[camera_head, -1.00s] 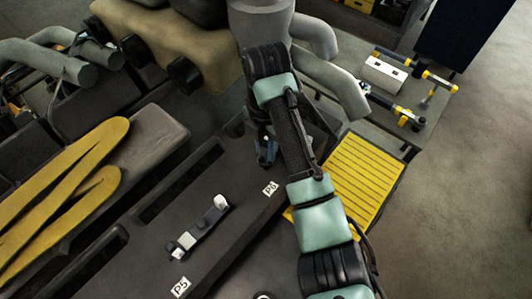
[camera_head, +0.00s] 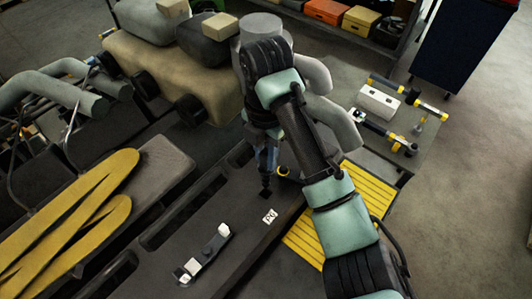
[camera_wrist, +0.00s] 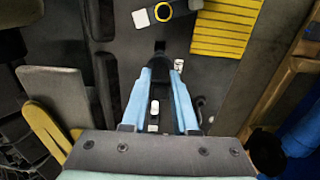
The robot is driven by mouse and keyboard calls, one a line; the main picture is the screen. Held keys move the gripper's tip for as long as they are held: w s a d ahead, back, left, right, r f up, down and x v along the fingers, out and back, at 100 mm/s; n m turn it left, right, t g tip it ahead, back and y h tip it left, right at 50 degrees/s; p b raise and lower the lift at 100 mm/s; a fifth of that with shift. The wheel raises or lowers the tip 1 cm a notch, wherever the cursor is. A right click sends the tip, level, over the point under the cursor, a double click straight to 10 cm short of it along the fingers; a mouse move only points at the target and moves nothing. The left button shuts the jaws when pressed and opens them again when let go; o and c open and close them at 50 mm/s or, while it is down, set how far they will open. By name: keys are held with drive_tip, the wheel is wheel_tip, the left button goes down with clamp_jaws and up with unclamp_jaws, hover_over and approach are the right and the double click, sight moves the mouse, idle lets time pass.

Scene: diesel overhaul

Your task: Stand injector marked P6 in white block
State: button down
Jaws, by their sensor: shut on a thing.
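My gripper (camera_head: 266,166) points down over the dark deck, beyond the P6 label (camera_head: 270,216). Its blue fingers also show in the wrist view (camera_wrist: 163,70), closed on a dark, slim injector (camera_wrist: 158,62). In the head view a dark lower end of the injector (camera_head: 266,181) shows below the fingers, near a small black square opening. I cannot tell how far its tip is from the deck. The white block (camera_head: 380,102), with dark holes on top, stands on the grey table at upper right, away from my gripper.
A clamp piece with white ends (camera_head: 205,256) lies on the deck. A yellow slatted platform (camera_head: 318,240) is right of the deck, partly behind my arm. Yellow-ended tools (camera_head: 388,133) flank the white block. Thick grey pipes (camera_head: 340,118) stand between my gripper and that table.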

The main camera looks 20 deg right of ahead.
drive_tip(key=shift+r+p, duration=2.6)
drive_tip(key=shift+r, duration=0.1)
drive_tip(key=shift+w+d+r, duration=0.1)
drive_tip(key=shift+r, duration=2)
